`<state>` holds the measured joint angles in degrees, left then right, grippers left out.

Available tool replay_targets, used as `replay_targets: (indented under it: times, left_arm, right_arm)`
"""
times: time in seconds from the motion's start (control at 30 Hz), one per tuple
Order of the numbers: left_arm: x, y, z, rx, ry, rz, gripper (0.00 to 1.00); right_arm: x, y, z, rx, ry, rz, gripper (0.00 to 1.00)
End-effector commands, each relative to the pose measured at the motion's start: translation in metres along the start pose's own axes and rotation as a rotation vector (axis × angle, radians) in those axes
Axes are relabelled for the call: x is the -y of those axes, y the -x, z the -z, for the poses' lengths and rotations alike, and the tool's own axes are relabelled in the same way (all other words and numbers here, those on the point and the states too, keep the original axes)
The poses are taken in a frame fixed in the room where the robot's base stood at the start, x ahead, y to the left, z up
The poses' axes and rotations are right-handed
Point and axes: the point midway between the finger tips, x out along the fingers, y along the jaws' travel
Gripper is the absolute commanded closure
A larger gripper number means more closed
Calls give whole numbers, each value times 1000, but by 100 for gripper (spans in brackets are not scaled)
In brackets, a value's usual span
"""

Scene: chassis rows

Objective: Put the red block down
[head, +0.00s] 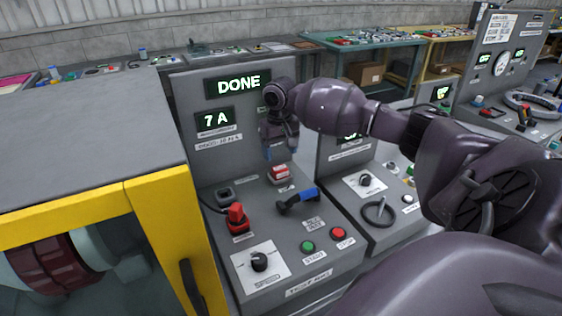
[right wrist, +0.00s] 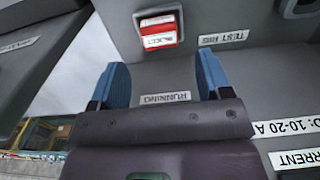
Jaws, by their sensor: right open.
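My right gripper (head: 281,151) hangs just above and behind the block in the head view. In the right wrist view the blue fingers of my right gripper (right wrist: 162,80) stand wide apart with nothing between them, and the block lies beyond their tips. My left gripper is not in view.
The console displays read "DONE" (head: 238,84) and "7 A" (head: 214,119). Around the block are a red switch (head: 237,217), a blue-and-black handle (head: 298,200), a knob (head: 259,262), and green and red buttons (head: 307,246). A yellow-framed machine (head: 165,235) stands close on the left.

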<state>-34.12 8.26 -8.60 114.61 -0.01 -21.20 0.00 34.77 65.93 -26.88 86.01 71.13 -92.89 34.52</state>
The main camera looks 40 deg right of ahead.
Motion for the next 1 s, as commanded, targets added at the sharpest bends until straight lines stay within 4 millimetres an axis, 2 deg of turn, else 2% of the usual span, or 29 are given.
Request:
replay_targets:
  times: [0.03, 0.1, 0.33, 0.5, 1.0]
  left_arm:
    - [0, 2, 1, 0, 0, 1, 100]
    - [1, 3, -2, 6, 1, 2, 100]
    - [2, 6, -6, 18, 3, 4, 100]
    - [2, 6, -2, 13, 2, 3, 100]
    - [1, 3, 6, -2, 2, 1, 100]
  right_arm:
    - [0, 13, 0, -3, 0, 0, 28]
    - [-1, 24, 0, -3, 0, -1, 28]
    - [0, 50, 0, 0, 1, 0, 28]
    - [0, 56, 0, 1, 1, -1, 28]
    - [0, 56, 0, 1, 0, -1, 28]
